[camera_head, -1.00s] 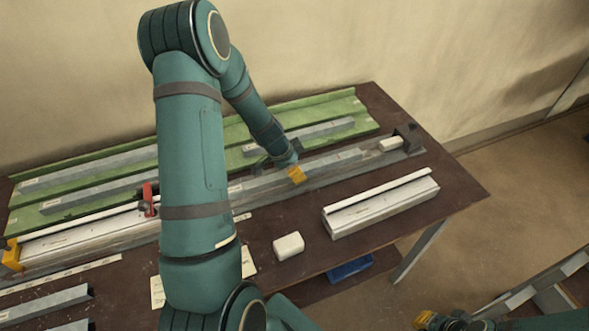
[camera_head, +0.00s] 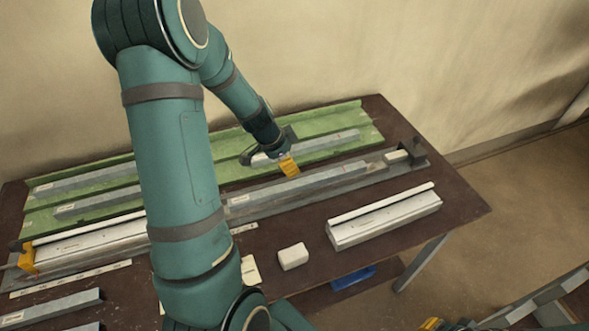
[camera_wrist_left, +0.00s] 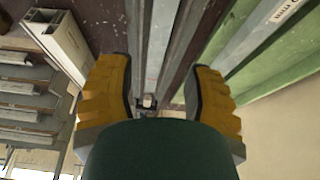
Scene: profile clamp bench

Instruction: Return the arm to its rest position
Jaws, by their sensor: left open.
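My left arm comes in from the left and reaches over the bench. Its gripper (camera_head: 289,166) has yellow fingertips and is above the back part of the long grey rail (camera_head: 300,184), near the green tray's front edge. In the left wrist view the two yellow fingers (camera_wrist_left: 158,92) are spread apart with nothing held between them; the rail shows beyond them. Only a sliver of my right gripper (camera_head: 431,324) shows at the bottom edge, so its jaws cannot be judged.
The green tray (camera_head: 232,171) with grey profiles lies at the back. A white profile (camera_head: 385,218) and a white block (camera_head: 293,256) lie at the front right of the dark table (camera_head: 455,205). A dark end stop (camera_head: 414,151) stands at the rail's right end. A blue bin (camera_head: 353,277) is below.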

